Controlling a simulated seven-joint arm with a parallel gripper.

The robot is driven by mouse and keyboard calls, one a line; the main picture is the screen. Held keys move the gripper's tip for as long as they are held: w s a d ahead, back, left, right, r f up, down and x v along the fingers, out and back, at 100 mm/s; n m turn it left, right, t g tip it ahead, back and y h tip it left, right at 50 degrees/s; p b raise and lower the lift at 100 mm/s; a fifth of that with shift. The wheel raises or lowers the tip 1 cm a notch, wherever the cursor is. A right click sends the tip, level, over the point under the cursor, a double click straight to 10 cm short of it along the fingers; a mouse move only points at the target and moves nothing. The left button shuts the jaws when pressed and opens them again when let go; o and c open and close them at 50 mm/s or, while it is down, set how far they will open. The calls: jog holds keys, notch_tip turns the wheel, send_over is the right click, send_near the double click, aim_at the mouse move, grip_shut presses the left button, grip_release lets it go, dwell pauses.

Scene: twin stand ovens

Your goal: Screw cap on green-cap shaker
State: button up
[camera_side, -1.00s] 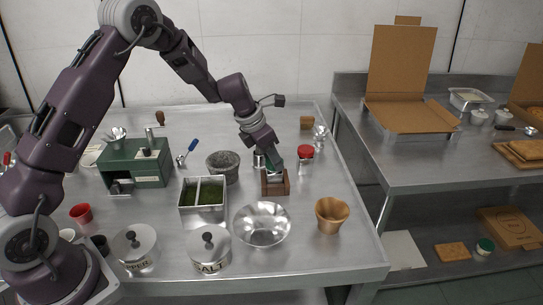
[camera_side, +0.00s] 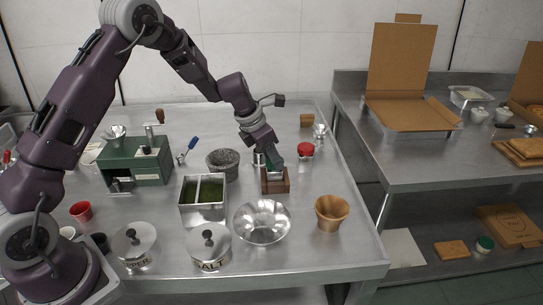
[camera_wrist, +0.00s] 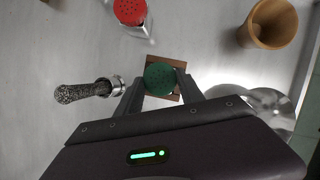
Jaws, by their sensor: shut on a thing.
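The green cap (camera_wrist: 160,79) shows in the wrist view between the fingertips of my gripper (camera_wrist: 159,86), which is shut on it. The cap has small holes in its top. Below it is a square wooden holder (camera_wrist: 178,63), also in the side view (camera_side: 275,186). In the side view my gripper (camera_side: 275,168) points down over this holder. The shaker's body is mostly hidden under the cap and fingers, so I cannot tell how the cap sits on it. A red-capped shaker (camera_side: 305,151) stands just behind and right of the holder; its red cap (camera_wrist: 130,10) shows in the wrist view.
A steel bowl (camera_side: 262,222) and a wooden cup (camera_side: 331,213) stand in front. A two-part tray of green herbs (camera_side: 203,212), a stone mortar (camera_side: 223,165) and a green box (camera_side: 135,163) are to the left. Two lidded pots (camera_side: 208,248) stand at the front edge.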

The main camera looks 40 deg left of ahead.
jog(key=m, duration=0.2)
jog(key=m+h, duration=0.1)
jog(key=m, duration=0.1)
jog(key=shift+w+a+f+g+h, duration=0.1)
jog(key=shift+a+g+h, duration=0.05)
jog(key=shift+g+h, duration=0.2)
jog(key=shift+m+g+h, duration=0.25)
jog(key=shift+m+g, duration=0.2)
jog(key=shift+m, duration=0.85)
